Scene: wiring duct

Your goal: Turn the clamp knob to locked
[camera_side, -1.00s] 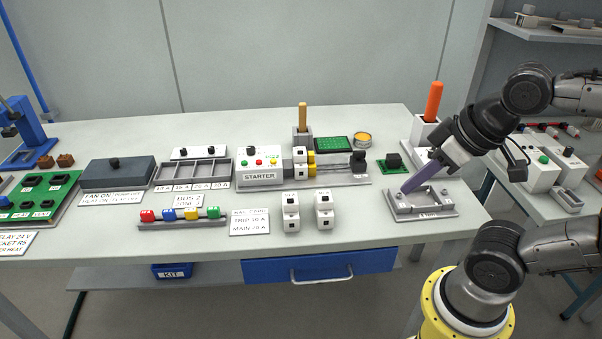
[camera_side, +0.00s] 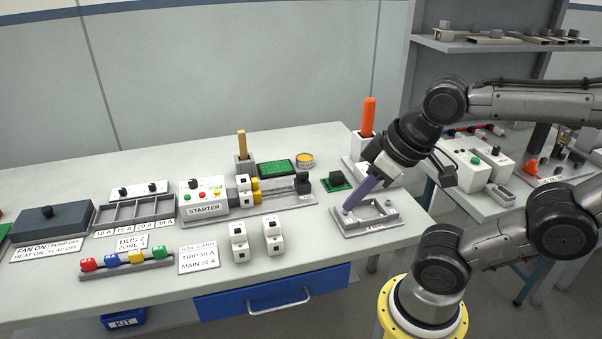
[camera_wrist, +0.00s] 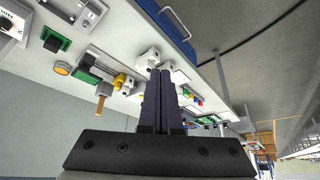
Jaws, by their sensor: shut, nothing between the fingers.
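My gripper (camera_side: 348,206) has long purple fingers, held together and empty. In the side view it slants down to the left, its tips over the left part of a grey frame-like fixture (camera_side: 390,221) at the bench's right end; I cannot tell if they touch it. In the wrist view the shut fingers (camera_wrist: 160,75) point at the bench. No knob is labelled as the clamp knob. A black knobbed block (camera_side: 303,180) sits at the right end of the starter's rail, left of my gripper. A dark knob (camera_side: 336,179) stands on a small green board. Their settings are too small to read.
An orange handle (camera_side: 369,117) stands upright in a block behind my gripper. A wooden handle (camera_side: 242,145) rises behind the starter box (camera_side: 203,196). Two white modules (camera_side: 273,236) stand on the bench front. The bench between them and the grey fixture is clear.

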